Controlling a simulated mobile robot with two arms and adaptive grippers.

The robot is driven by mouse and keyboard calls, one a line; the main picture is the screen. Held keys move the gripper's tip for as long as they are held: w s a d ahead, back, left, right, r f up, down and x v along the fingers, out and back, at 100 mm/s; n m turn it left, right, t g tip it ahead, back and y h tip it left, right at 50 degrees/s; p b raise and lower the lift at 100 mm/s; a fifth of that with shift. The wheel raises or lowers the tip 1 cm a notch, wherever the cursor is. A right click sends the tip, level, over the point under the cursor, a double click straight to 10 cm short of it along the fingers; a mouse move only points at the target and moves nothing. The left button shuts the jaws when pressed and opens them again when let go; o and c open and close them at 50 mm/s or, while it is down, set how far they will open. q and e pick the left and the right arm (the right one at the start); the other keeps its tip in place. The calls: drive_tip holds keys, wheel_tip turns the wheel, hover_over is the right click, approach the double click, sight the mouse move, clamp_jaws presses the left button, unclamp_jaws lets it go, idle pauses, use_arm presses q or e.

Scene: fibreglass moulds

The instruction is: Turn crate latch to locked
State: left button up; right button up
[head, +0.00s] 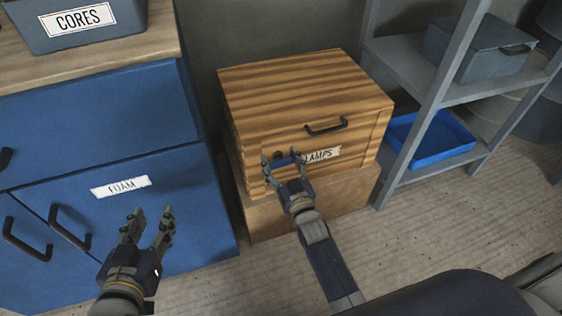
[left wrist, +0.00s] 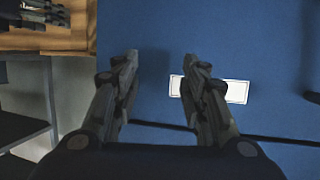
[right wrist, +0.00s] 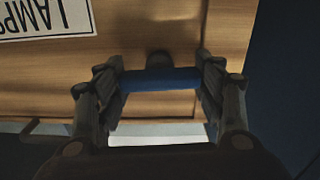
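The wooden crate (head: 300,88) is striped, with a label reading "LAMPS" in part; my right gripper covers its left end. My right gripper (head: 283,158) is at the latch, one finger at each end of the bar; firm contact cannot be told. In the head view its fingers hide much of the latch (head: 285,162). My left gripper (head: 151,212) is open and empty before the blue cabinet.
The blue cabinet (head: 180,215) with a "FOAM" label (head: 121,186) and dark handles stands at left, a "CORES" bin (head: 75,30) on top. A dark handle (head: 326,126) is above the latch. A grey shelf rack (head: 408,62) with a blue tray (head: 440,150) stands at right.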

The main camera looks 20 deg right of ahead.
drive_tip(key=shift+m+p, duration=0.4)
drive_tip(key=shift+p, duration=0.1)
use_arm(q)
drive_tip(key=s+f+g, duration=0.1)
drive_tip(key=s+a+f, duration=0.1)
drive_tip(key=f+g, duration=0.1)
drive_tip(key=f, duration=0.1)
drive_tip(key=shift+s+a+f+g+y, duration=0.1)
drive_tip(key=shift+s+a+g+y, duration=0.1)
drive_tip(key=shift+s+g+y, duration=0.15)
use_arm(e)
drive_tip(key=o, duration=1.1)
drive_tip(key=shift+c, duration=0.2)
drive_tip(key=s, duration=1.2)
drive_tip(key=shift+d, duration=0.2)
